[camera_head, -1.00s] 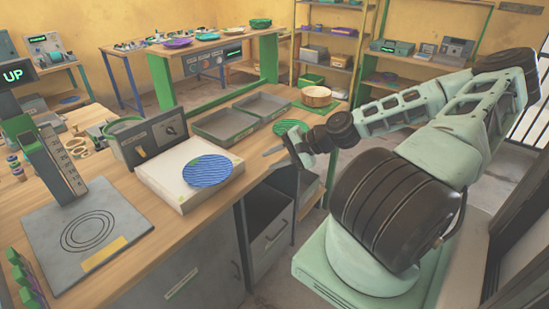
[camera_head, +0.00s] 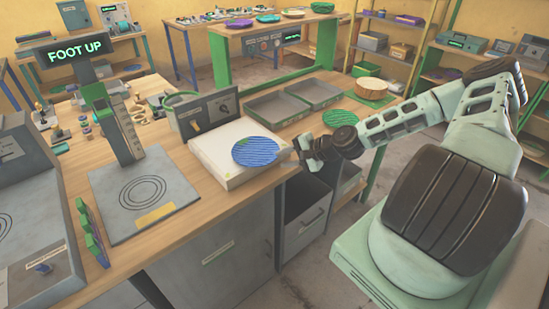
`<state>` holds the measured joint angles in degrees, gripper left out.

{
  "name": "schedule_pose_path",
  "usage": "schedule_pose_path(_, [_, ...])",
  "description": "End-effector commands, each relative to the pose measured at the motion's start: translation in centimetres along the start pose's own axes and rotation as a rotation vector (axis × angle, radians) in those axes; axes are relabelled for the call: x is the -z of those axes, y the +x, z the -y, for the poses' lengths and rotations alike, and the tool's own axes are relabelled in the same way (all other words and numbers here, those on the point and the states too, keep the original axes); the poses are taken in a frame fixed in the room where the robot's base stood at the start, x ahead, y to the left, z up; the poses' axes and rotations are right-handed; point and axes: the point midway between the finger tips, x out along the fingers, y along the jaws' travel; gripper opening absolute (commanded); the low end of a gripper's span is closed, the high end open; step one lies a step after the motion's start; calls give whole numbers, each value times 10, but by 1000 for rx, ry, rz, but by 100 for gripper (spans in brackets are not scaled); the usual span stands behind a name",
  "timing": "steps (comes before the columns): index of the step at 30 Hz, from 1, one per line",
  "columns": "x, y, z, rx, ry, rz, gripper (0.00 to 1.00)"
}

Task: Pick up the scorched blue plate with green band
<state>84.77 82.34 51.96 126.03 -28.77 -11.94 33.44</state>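A blue plate with wavy dark stripes (camera_head: 255,152) lies on the white flat-topped box (camera_head: 222,160) on the wooden counter. I cannot make out a green band or scorch marks on it at this size. My gripper (camera_head: 309,158) is right of the plate, near the counter's front edge, apart from the plate. Its fingers are small and dark, so I cannot tell whether they are open or shut. A green plate (camera_head: 341,118) lies farther back on the counter, beyond my gripper.
More plates, including a purple one (camera_head: 239,23), are on the back table.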

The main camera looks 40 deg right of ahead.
Motion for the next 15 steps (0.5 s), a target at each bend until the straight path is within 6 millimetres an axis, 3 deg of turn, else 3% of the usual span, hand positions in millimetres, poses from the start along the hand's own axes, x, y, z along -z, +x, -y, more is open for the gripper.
schedule_pose_path(6, [-1,32,2,0,1,1,29])
schedule_pose_path(15, [0,48,0,0,1,-2,29])
